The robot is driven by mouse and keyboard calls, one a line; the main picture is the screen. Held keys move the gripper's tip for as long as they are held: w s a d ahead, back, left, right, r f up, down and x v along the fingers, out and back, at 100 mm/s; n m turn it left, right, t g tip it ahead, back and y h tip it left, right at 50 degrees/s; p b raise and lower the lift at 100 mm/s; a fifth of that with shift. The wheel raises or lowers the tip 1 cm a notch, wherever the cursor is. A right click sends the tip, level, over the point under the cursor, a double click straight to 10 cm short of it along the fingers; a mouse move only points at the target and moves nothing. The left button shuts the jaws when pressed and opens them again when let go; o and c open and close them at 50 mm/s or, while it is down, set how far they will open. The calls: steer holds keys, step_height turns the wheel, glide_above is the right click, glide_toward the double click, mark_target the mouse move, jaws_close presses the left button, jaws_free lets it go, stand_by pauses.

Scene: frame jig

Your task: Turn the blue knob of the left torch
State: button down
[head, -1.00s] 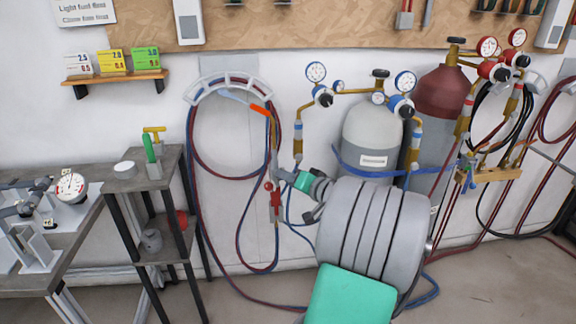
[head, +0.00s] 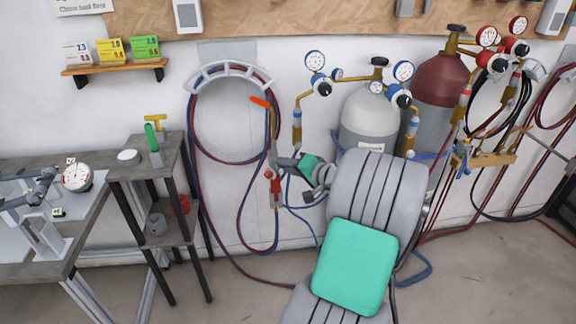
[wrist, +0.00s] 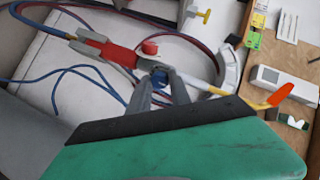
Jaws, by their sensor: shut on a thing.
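The left torch (head: 275,188) hangs upright by the wall below a curved hose rack. It has a red body, a brass-coloured tube and an orange tip. In the wrist view the torch (wrist: 122,54) lies across the upper left, with a red knob (wrist: 150,47) on its far side. The blue knob (wrist: 159,76) sits between my two fingertips. My gripper (wrist: 160,82) is shut on this knob, and the fingers partly cover it. In the head view my gripper (head: 275,164) reaches the torch from the right; the blue knob cannot be made out there.
The curved hose rack (head: 232,76) carries red and blue hoses beside the torch. A small shelf stand (head: 180,160) is at left. A grey gas cylinder (head: 368,113) and a dark red one (head: 432,78) with gauges stand at right, behind my arm.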

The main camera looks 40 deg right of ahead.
steer(key=c, duration=1.2)
jaws_free()
steer(key=shift+s, duration=0.1)
steer(key=v, duration=0.7)
steer(key=shift+s+r, duration=0.15)
steer(key=shift+s, duration=0.15)
